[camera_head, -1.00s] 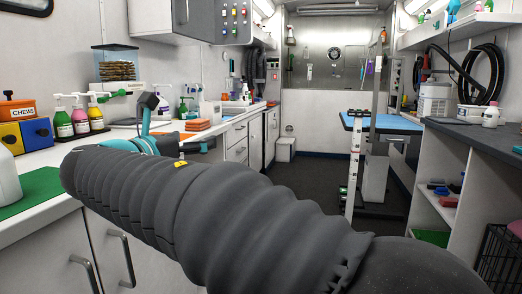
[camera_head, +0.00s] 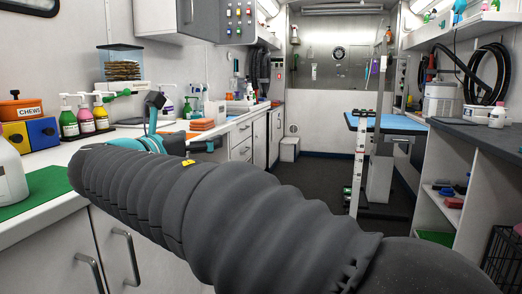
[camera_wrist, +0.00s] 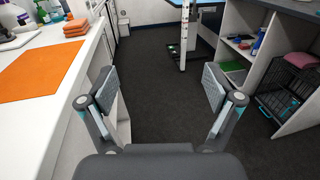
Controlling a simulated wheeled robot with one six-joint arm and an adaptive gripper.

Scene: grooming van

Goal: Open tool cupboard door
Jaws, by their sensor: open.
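White cupboard doors with grey bar handles line the counter's front at the left of the head view; the nearest are a left door (camera_head: 70,235) and a right door (camera_head: 160,255). Both look shut. A wall cabinet (camera_head: 165,18) with coloured knobs on its side hangs above the counter. I cannot tell which is the tool cupboard. My gripper (camera_wrist: 158,90) is open and empty in the wrist view, over the floor beside the counter, its left finger near the counter's front. In the head view my dark arm hides most of it.
An orange mat (camera_wrist: 45,70) lies on the counter. Bottles (camera_head: 85,115) and a white jug (camera_head: 10,175) stand there too. A blue-topped table (camera_head: 400,122) stands farther back. Open shelving (camera_wrist: 240,50) and a wire crate (camera_wrist: 280,100) are at right. The dark aisle floor (camera_wrist: 155,120) is clear.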

